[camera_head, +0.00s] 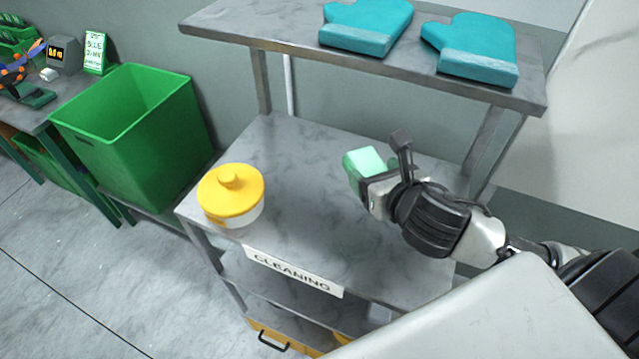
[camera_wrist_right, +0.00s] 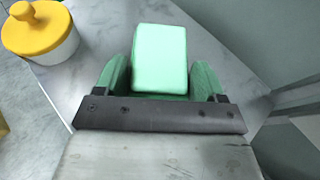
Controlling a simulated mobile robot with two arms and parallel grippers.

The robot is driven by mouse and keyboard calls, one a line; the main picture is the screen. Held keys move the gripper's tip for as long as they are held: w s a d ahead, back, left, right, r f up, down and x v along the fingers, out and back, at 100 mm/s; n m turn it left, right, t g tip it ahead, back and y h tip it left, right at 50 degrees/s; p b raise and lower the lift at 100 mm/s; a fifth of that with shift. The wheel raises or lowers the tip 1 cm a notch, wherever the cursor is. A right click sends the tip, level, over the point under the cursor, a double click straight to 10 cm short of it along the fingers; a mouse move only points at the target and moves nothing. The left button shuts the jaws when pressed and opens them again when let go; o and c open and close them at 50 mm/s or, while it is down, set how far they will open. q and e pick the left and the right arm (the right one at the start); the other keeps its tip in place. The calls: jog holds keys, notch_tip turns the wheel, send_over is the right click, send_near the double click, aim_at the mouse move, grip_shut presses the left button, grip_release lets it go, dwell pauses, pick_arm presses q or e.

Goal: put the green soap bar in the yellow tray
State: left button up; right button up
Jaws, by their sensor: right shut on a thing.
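The green soap bar (camera_head: 366,160) is pale green and block-shaped. My right gripper (camera_head: 366,178) is shut on it, over the middle of the grey shelf marked CLEANING. In the right wrist view the soap bar (camera_wrist_right: 160,58) sits between the two fingers of the right gripper (camera_wrist_right: 160,80). I cannot tell whether the soap touches the shelf. My left gripper is not in view. No yellow tray is clearly seen; a yellow thing with a dark handle (camera_head: 275,336) shows in part on the lowest level of the shelf unit.
A white tub with a yellow lid (camera_head: 231,194) stands at the shelf's left; the wrist view shows it too (camera_wrist_right: 40,32). Teal mitts (camera_head: 368,24) lie on the upper shelf, above the gripper. A large green bin (camera_head: 135,135) stands left. The shelf (camera_head: 300,150) has free room around the soap.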

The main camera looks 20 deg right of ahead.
jog(key=w+f+b, duration=0.1)
jog(key=a+b, duration=0.1)
jog(key=b, duration=0.1)
jog(key=shift+w+f, duration=0.35)
jog(key=shift+f, duration=0.05)
jog(key=shift+w+a+f+p, duration=0.1)
jog(key=shift+w+a+p, duration=0.15)
jog(key=shift+w+p, duration=0.4)
jog(key=w+a+f, duration=0.1)
jog(key=w, duration=0.1)
jog(key=w+a+f, duration=0.1)
jog(key=w+f, duration=0.1)
jog(key=w+a+f, duration=0.1)
jog(key=w, duration=0.1)
jog(key=shift+w+a+f+p, duration=0.2)
jog(key=shift+w+p, duration=0.15)
jog(key=shift+w, duration=0.05)
jog(key=shift+w+a+f, duration=0.1)
jog(key=shift+w+f, duration=0.1)
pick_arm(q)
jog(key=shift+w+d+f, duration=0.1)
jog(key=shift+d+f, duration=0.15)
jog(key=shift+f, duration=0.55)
pick_arm(e)
jog(key=shift+f, duration=2)
jog(key=shift+f, duration=0.1)
jog(key=o, duration=1)
